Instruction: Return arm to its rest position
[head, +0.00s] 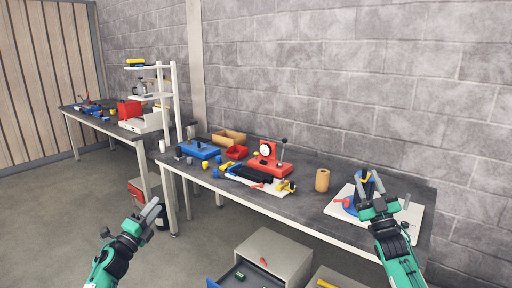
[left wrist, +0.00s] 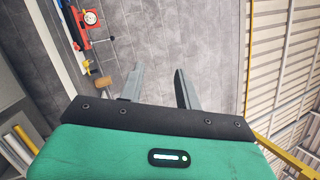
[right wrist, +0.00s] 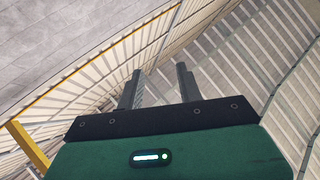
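My left gripper (head: 153,210) is in the lower left of the head view, over the floor in front of the workbench. In the left wrist view (left wrist: 158,85) its fingers stand apart with nothing between them. My right gripper (head: 368,186) is at the right of the head view, overlapping a blue-and-yellow device (head: 350,205) on a white plate (head: 416,213) and partly hiding it. The right wrist view (right wrist: 158,85) shows its fingers apart and empty, with wall and ceiling beyond. Contact with the device cannot be seen.
The dark workbench (head: 312,212) runs along the grey wall. It holds a red press with a dial (head: 268,162), a tan cylinder (head: 322,180), a blue fixture (head: 198,150) and bins. Grey drawer cabinets (head: 277,250) stand below its front edge. Floor at left is mostly clear.

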